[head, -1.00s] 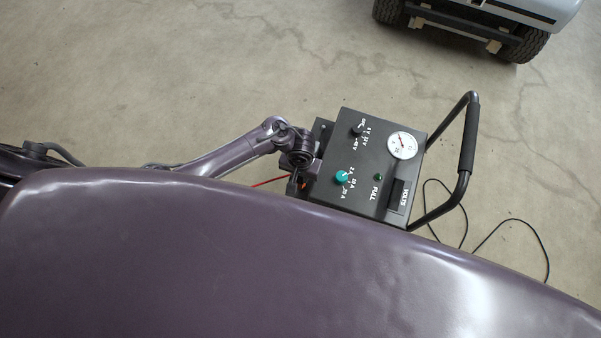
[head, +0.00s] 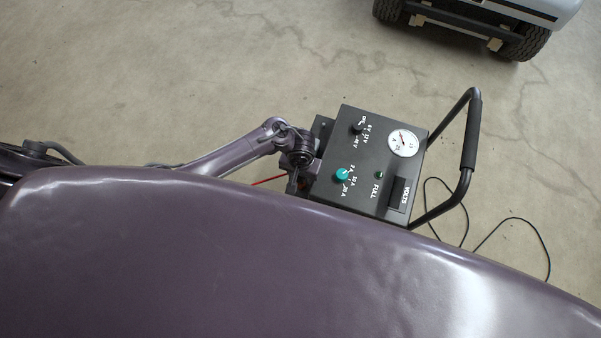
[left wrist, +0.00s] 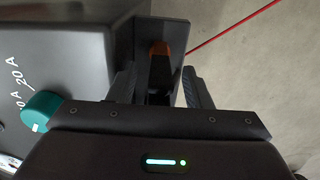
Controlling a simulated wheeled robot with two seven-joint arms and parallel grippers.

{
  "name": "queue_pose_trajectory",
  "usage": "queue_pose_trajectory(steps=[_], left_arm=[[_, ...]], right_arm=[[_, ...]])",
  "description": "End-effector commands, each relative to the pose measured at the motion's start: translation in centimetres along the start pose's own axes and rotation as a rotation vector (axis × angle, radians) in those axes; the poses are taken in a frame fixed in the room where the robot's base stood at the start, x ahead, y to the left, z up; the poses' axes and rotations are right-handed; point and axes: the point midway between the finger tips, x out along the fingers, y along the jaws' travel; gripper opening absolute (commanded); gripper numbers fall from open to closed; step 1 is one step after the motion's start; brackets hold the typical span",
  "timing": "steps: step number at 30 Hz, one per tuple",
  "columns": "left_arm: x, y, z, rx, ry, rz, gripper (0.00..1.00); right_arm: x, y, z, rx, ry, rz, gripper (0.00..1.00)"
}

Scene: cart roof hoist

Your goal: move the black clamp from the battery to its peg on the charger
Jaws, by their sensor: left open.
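The charger (head: 372,165) is a dark box with a dial, knobs and a black handle, beyond the purple body panel in the head view. My left gripper (head: 294,184) is at the charger's left side. In the left wrist view my left gripper (left wrist: 160,88) is open, its fingers on either side of a dark piece with an orange-brown end (left wrist: 160,48). This piece lies against a dark plate on the charger's side. It may be the black clamp, but I cannot tell it from the peg. The battery and my right gripper are not in view.
A red cable (left wrist: 230,28) runs from the plate to the upper right in the left wrist view. The purple panel (head: 230,260) fills the lower head view. A black cord (head: 510,222) lies on the floor. A vehicle (head: 530,12) stands at the top right.

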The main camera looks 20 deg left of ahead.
Motion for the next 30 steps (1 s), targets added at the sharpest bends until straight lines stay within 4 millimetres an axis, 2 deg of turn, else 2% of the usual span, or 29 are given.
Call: queue_pose_trajectory(steps=[5, 12, 18, 30], left_arm=[[-1.0, 0.1, 0.1, 0.0, -0.001, 0.002, 0.45], [-5.2, 0.1, 0.0, -0.001, 0.001, 0.003, 0.45], [-7.5, 0.1, 0.0, 0.0, 0.0, 0.003, 0.45], [-7.8, 0.0, 0.0, 0.0, 0.0, 0.0, 0.45]], right_arm=[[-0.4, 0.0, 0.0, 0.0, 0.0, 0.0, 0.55], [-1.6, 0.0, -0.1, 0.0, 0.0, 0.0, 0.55], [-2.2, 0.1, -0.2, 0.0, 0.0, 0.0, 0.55], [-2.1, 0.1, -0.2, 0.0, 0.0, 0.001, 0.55]])
